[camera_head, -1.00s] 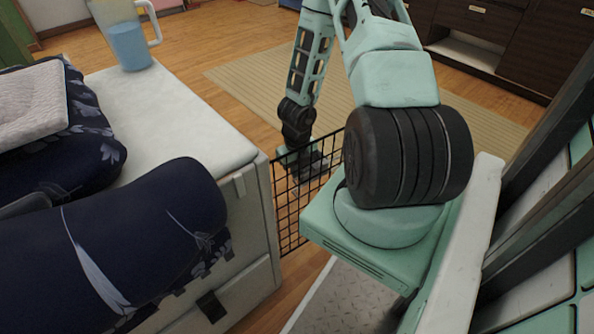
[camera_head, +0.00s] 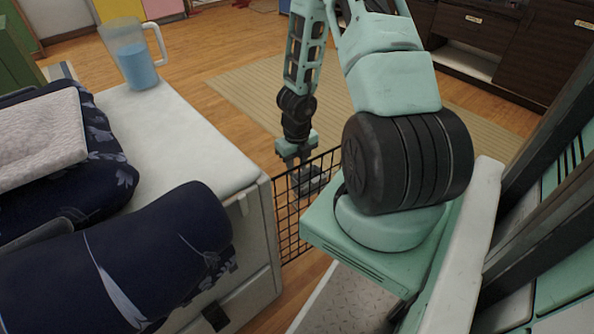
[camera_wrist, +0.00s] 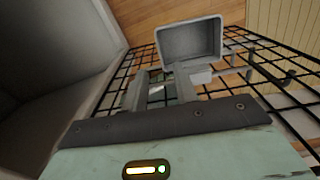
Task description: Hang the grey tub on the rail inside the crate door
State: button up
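The grey tub (camera_wrist: 188,42) shows in the wrist view just beyond my fingertips, its open mouth facing the camera. It is off to the right of the gap between my fingers and lies against the black wire crate door (camera_wrist: 290,110). In the head view the tub (camera_head: 309,181) is a small grey shape behind the wire of the door (camera_head: 289,222). My gripper (camera_wrist: 160,88) has its fingers apart, with wire showing between them. In the head view my gripper (camera_head: 296,152) is just above the tub. Whether the tub hangs on the rail is unclear.
A white cabinet (camera_head: 178,135) stands left of the door, with a jug of blue liquid (camera_head: 137,66) on top. Dark blue cushions (camera_head: 120,262) lie in front. Wooden floor and a striped rug (camera_head: 250,88) lie open beyond the door.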

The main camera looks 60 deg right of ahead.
notch_tip(320, 180, up, 9)
jog(key=p, duration=0.5)
jog(key=shift+p, duration=0.4)
jog(key=shift+f, duration=0.1)
